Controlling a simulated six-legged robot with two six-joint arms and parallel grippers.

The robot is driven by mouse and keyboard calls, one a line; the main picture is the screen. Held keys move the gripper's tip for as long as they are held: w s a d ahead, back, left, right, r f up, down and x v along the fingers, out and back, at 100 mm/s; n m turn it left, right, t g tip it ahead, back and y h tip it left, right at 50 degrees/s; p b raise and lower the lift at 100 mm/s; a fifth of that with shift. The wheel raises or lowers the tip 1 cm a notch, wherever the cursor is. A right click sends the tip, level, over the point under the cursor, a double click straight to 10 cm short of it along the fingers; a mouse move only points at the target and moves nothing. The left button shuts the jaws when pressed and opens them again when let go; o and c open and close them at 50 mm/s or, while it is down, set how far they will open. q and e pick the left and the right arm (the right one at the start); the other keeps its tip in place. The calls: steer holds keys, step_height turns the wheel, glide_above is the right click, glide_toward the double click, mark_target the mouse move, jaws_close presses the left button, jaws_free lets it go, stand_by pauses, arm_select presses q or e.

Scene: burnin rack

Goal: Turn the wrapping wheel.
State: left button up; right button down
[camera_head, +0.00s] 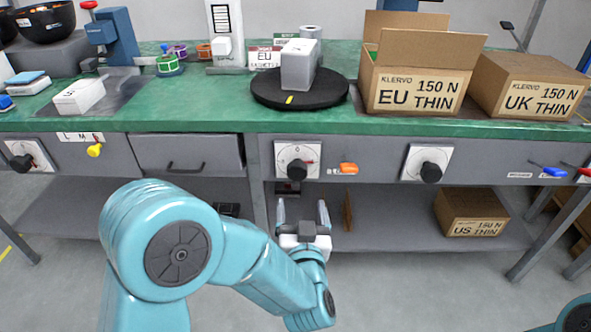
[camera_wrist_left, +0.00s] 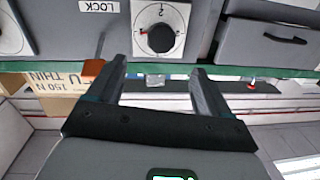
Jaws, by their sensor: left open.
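A black round turntable (camera_head: 262,88) with a yellow mark on its rim lies on the green bench. A grey-white block (camera_head: 298,66) stands on it. Below, on the bench front, is a black knob (camera_head: 297,171) on a white dial plate. The knob also shows in the left wrist view (camera_wrist_left: 161,38), between and beyond the fingertips. My left gripper (camera_head: 302,208) is open and empty, in front of the bench and below this knob, apart from it. My right gripper is out of view. I cannot tell from the pictures which part is called the wrapping wheel.
An orange lever (camera_head: 348,169) sits right of the knob, and another black knob (camera_head: 430,172) is farther right. A drawer (camera_head: 188,154) is on the left. Cartons (camera_head: 420,75) stand on the bench. The lower shelf (camera_head: 390,232) is below the gripper's height.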

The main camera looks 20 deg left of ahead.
mark_target(298, 174)
arm_select(q)
steer(key=b+x, duration=0.2)
steer(key=x, duration=1.1)
steer(key=shift+a, duration=0.1)
steer(key=c, duration=1)
steer(key=shift+c, duration=0.2)
steer(key=shift+m, duration=0.3)
